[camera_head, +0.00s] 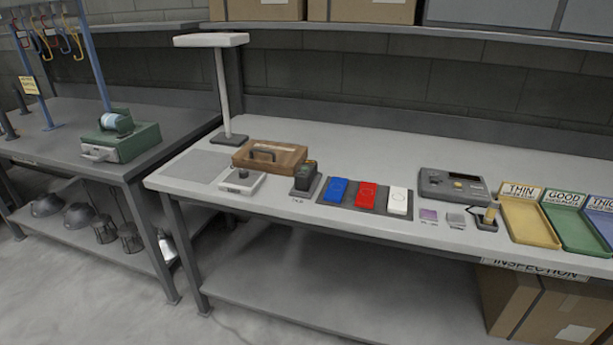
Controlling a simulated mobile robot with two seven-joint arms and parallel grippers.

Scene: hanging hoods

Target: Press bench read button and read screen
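A dark grey instrument (450,184) with a small dark panel and knobs lies on the right half of the inspection bench. A small dark device (304,178) with a tilted top stands left of the colored blocks. A light square plate (242,182) with a raised knob sits at the bench's front left. I cannot tell which of these carries the read button or the screen, and no reading is legible. Neither of my grippers is in view.
The grey bench (350,143) also holds a brown case (270,155), blue (337,190), red (367,195) and white (398,200) blocks, and yellow (530,221) and green (572,224) trays. A lamp post (222,90) rises behind. A green machine (120,138) stands on the left bench.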

